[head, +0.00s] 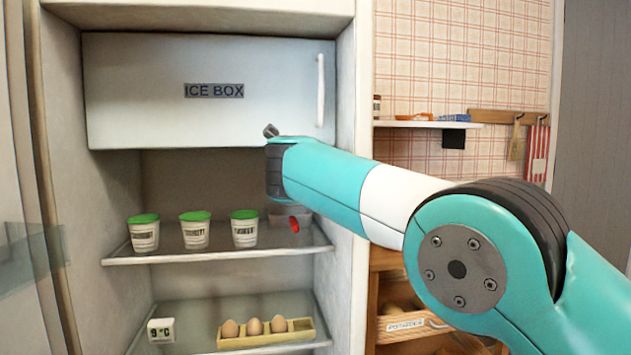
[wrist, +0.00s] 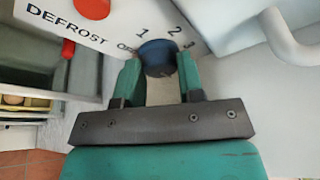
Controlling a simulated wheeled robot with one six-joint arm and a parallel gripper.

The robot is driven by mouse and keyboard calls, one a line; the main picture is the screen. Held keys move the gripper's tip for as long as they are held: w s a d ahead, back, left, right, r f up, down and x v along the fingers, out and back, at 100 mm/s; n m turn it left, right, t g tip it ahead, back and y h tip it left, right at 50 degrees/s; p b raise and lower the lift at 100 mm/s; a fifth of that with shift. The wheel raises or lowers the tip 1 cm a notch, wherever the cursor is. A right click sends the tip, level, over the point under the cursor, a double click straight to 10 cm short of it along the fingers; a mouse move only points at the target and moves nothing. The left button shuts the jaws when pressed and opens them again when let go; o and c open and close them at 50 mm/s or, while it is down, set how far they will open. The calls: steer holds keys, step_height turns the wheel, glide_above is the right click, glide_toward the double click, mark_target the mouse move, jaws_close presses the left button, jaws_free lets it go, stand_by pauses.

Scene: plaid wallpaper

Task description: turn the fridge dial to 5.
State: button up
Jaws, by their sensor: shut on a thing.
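The blue round dial (wrist: 157,50) sits on a white panel (wrist: 112,24) in the wrist view. The printed marks OFF, 1, 2 and 3 show around its far side; other marks are hidden, and I cannot make out a pointer on it. My gripper (wrist: 158,72) has its two green fingers on either side of the dial, shut on it. In the head view the dial and my fingers are hidden behind my arm, inside the open fridge below the ice box door (head: 150,90).
A red button (wrist: 68,49) is beside the word DEFROST, left of the dial. The ice box handle (head: 320,90) is close above my arm. Green-lidded cups (head: 195,232) stand on a glass shelf (head: 170,256); eggs (head: 254,327) sit in a tray below.

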steer(key=m+g+y+b, duration=0.1)
steer(key=m, duration=0.2)
steer(key=shift+d+r+m+b, duration=0.1)
steer(key=shift+m+b, duration=0.25)
steer(key=shift+m, duration=0.05)
steer(key=shift+g, duration=0.3)
steer(key=o, duration=0.9)
steer(key=b+v, duration=0.6)
steer(key=v, duration=1.1)
steer(key=shift+s+d, duration=0.2)
